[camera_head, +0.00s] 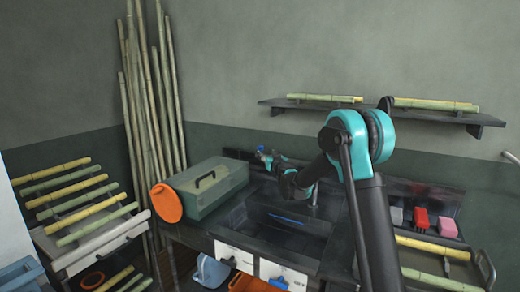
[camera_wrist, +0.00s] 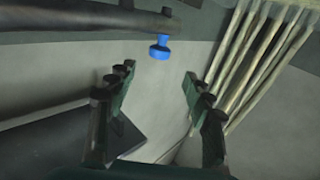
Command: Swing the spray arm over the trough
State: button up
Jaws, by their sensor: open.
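The dark tube of the spray arm (camera_wrist: 110,20) runs across the upper left of the wrist view. A blue nozzle (camera_wrist: 160,47) hangs from its end. In the head view a small blue part (camera_head: 262,152) shows beside my gripper, and most of the spray arm is hidden or hard to make out. My gripper (camera_wrist: 157,76) is open and empty, with the nozzle just beyond the gap between its fingertips; I see no contact. The dark trough (camera_head: 270,238) is sunk in the bench, below and to the right of my gripper.
A green lidded box (camera_head: 208,188) with an orange disc (camera_head: 166,203) stands left of the trough. Tall cane stalks (camera_head: 150,95) lean on the wall. A shelf (camera_head: 400,113) with cane pieces is at the upper right. Red and pink blocks (camera_head: 421,218) sit on the right.

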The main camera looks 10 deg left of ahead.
aim_at(261, 149)
jog(key=x, duration=1.1)
grip_shut()
